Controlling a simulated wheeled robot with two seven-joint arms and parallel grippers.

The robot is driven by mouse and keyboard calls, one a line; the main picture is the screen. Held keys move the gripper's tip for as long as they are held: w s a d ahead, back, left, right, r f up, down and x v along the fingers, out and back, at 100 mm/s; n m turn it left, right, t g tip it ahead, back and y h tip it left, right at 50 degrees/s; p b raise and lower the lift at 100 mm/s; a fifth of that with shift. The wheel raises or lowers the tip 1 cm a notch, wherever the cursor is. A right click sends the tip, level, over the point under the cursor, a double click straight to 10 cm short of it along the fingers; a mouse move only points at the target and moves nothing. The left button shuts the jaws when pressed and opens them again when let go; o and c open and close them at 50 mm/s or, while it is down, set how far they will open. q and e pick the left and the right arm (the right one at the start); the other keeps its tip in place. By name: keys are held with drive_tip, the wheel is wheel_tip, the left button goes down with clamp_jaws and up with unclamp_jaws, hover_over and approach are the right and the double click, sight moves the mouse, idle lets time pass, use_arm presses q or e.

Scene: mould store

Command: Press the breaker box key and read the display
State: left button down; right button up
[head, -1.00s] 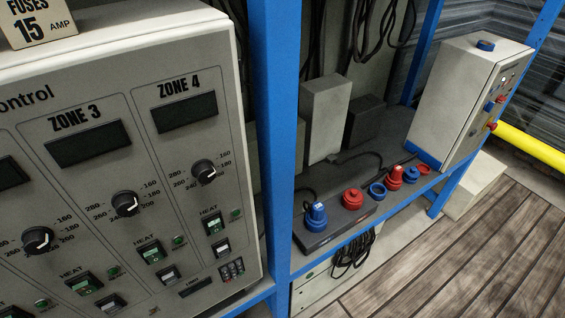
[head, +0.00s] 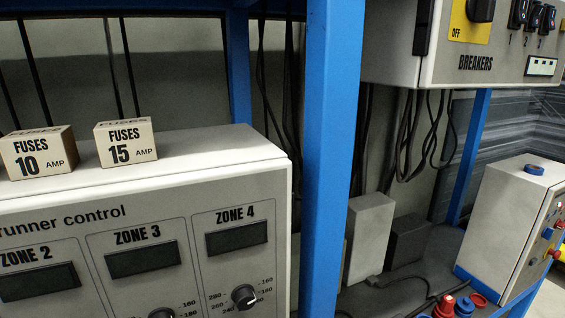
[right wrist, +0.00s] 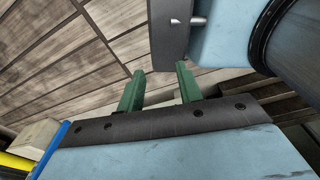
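The breaker box (head: 450,70) is a grey box labelled BREAKERS at the upper right of the head view, cut off by the top edge. Its front carries a black rotary switch on a yellow OFF plate (head: 470,32) and several dark breaker switches (head: 533,17). A small pale panel (head: 541,66) sits at its lower right; its content is too small to read, and I cannot tell which part is the key. My right gripper (right wrist: 158,72) shows two green fingers set apart with nothing between them in the right wrist view. My left gripper is not in view.
The runner control box (head: 150,190) fills the lower left, with dark zone displays and two fuse boxes (head: 126,142) on top. A blue post (head: 332,130) stands between it and the breaker box. A grey control box (head: 505,225) stands at right. Black cables hang below the breakers.

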clamp_jaws()
idle(1.6)
